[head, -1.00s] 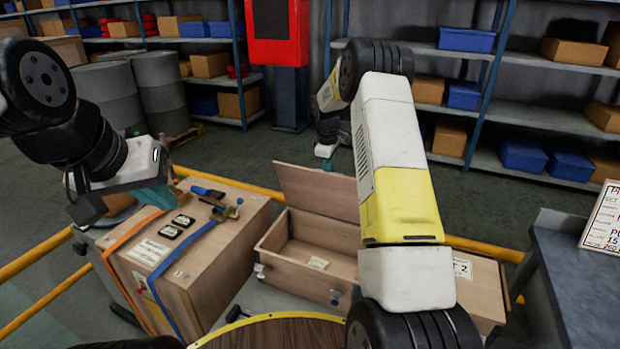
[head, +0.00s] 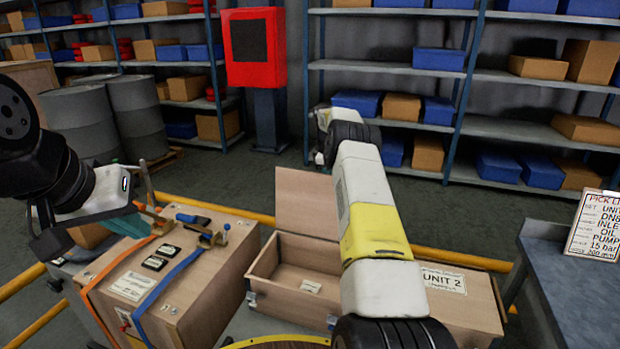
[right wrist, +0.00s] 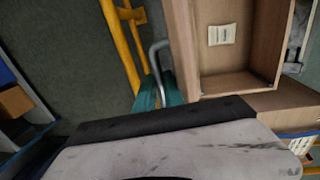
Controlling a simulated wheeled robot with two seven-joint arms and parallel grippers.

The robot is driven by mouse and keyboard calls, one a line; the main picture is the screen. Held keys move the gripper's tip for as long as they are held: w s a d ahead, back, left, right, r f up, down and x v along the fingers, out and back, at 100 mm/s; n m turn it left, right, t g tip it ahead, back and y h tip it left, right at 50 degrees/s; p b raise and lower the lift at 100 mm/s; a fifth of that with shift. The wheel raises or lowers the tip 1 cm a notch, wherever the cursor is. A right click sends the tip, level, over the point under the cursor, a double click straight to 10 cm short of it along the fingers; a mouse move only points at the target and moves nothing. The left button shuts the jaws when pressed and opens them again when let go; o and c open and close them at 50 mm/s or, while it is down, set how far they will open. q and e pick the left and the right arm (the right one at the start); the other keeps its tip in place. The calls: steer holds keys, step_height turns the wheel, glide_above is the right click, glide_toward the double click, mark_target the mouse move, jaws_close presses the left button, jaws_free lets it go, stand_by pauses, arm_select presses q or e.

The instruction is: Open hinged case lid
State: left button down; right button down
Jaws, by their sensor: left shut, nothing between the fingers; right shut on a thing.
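The open wooden case (head: 262,266) stands mid-picture in the head view. Its lid (head: 305,204) stands up along the back edge, and my right arm hides the lid's right part. In the right wrist view, the case interior (right wrist: 232,62) shows at upper right, with a small pale label inside. My right gripper (right wrist: 160,92) has its teal fingers shut around a grey bent bar (right wrist: 158,50), apparently a handle beside the lid. My left gripper (head: 132,223) is shut and empty above the strapped box at left.
The strapped wooden box (head: 200,305) carries straps and clamps (head: 212,236) on top. A box labelled UNIT 2 (head: 468,303) adjoins the open case at right. A yellow rail (head: 450,259) runs behind. A grey bench (head: 570,275) stands at far right.

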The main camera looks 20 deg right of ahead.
steer(key=shift+w+d+f+t, duration=0.3)
steer(key=shift+w+d+t, duration=0.1)
steer(key=shift+w+d, duration=0.4)
steer(key=c, duration=1.5)
jaws_free()
steer(key=shift+s+f, duration=0.1)
steer(key=shift+s, duration=0.05)
steer(key=r, duration=0.5)
steer(key=s+a+r, duration=0.1)
steer(key=r, duration=0.2)
steer(key=shift+s+r, duration=0.1)
steer(key=shift+r, duration=0.25)
steer(key=shift+s+a+r, duration=0.1)
steer(key=shift+a+r, duration=0.2)
steer(key=shift+a+r, duration=0.1)
